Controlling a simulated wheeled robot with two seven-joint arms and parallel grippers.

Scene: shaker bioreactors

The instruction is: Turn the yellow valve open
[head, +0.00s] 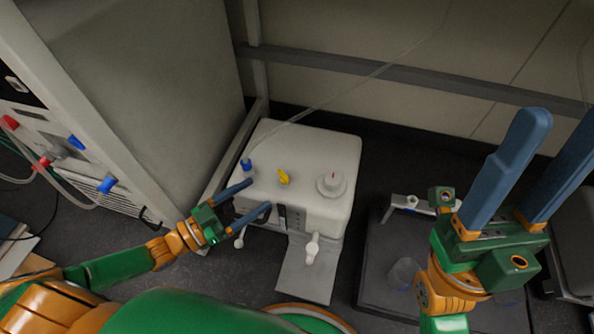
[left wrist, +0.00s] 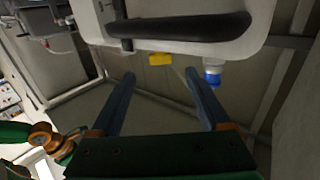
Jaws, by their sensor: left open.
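The yellow valve (head: 284,177) is a small knob on the top of a white box-shaped device (head: 318,150). It also shows in the left wrist view (left wrist: 160,59), beyond and between my left fingertips. My left gripper (head: 260,194) is open and empty, at the left front edge of the device, short of the valve. In the left wrist view its two blue fingers (left wrist: 160,75) stand apart with nothing between them. My right gripper (head: 567,118) is open and empty at the right, away from the device.
A blue-capped fitting (head: 246,165) with a clear tube stands left of the valve. A round white knob (head: 331,184) is to its right. A black handle (left wrist: 190,27) crosses near my fingers. A tall cabinet (head: 130,80) stands at the left, and a dark tray (head: 385,285) lies right.

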